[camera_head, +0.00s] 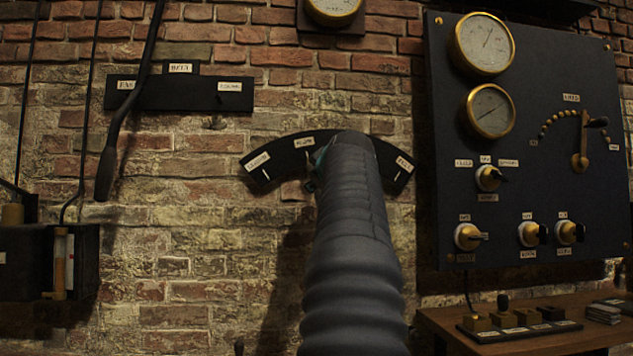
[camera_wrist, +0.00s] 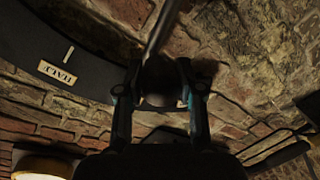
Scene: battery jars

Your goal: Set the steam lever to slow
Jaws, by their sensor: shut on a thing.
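The dark curved lever plate (camera_head: 260,178) is on the brick wall in the head view. It has a small label at its left end, a label that seems to read slow near its top, and another at its right end. My arm hides the part right of the slow label. In the wrist view, the steam lever (camera_wrist: 161,30) is a thin rod running up from a dark rounded knob. My gripper (camera_wrist: 158,82) is closed around that knob, a finger on each side. The plate (camera_wrist: 45,40) with one label shows left of it. In the head view my arm hides the gripper almost wholly.
A dark gauge panel (camera_head: 550,215) with knobs stands to the right, above a wooden shelf (camera_head: 450,318). A long black lever (camera_head: 120,120) hangs at the left before another labelled plate (camera_head: 180,95). A round gauge (camera_head: 333,8) is above the curved plate.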

